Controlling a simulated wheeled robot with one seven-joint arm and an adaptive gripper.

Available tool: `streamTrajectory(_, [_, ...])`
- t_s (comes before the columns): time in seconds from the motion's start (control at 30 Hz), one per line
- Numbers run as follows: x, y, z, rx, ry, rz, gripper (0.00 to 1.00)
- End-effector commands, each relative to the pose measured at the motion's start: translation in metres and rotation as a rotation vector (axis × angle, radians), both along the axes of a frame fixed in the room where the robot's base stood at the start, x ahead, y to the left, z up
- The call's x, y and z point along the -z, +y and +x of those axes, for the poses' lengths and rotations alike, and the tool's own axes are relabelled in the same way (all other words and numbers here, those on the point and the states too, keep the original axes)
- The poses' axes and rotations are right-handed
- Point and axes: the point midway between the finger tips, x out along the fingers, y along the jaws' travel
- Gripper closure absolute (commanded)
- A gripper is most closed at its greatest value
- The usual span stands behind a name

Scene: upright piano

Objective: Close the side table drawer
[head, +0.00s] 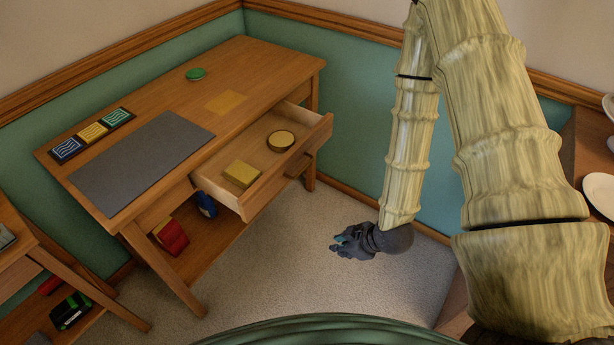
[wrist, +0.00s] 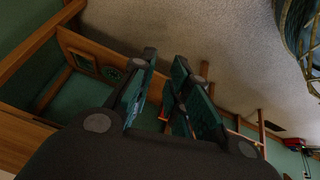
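The wooden side table (head: 150,90) stands against the green wall at the left in the head view. Its drawer (head: 318,133) is pulled out toward the right. Inside the drawer lie a yellowish square block (head: 242,173) and a round, dark-rimmed disc (head: 281,141). My gripper (head: 337,243) hangs low over the carpet, right of the drawer and apart from it. In the wrist view my gripper (wrist: 165,62) shows two teal-padded fingers with a gap between them and nothing clearly held. Wooden furniture parts show beyond the fingers there, but I cannot tell the drawer for certain.
A grey mat (head: 145,160), several coloured tiles (head: 93,132) and a green disc (head: 195,74) lie on the tabletop. A red item (head: 172,237) and a blue item (head: 206,205) sit on its lower shelf. Carpet (head: 270,270) in front is clear. White dishes (head: 601,192) stand right.

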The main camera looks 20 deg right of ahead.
Motion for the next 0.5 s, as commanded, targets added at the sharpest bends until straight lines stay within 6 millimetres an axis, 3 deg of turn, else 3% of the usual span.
streamTrajectory(0.03, [-0.003,-0.003,0.019,-0.076,-0.087,-0.01,0.83])
streamTrajectory(0.2, [-0.041,-0.009,0.065,-0.359,-0.396,-0.092,0.83])
streamTrajectory(0.3, [-0.066,-0.011,0.085,-0.51,-0.59,-0.165,0.83])
streamTrajectory(0.5, [-0.114,-0.015,0.108,-0.738,-0.94,-0.339,0.83])
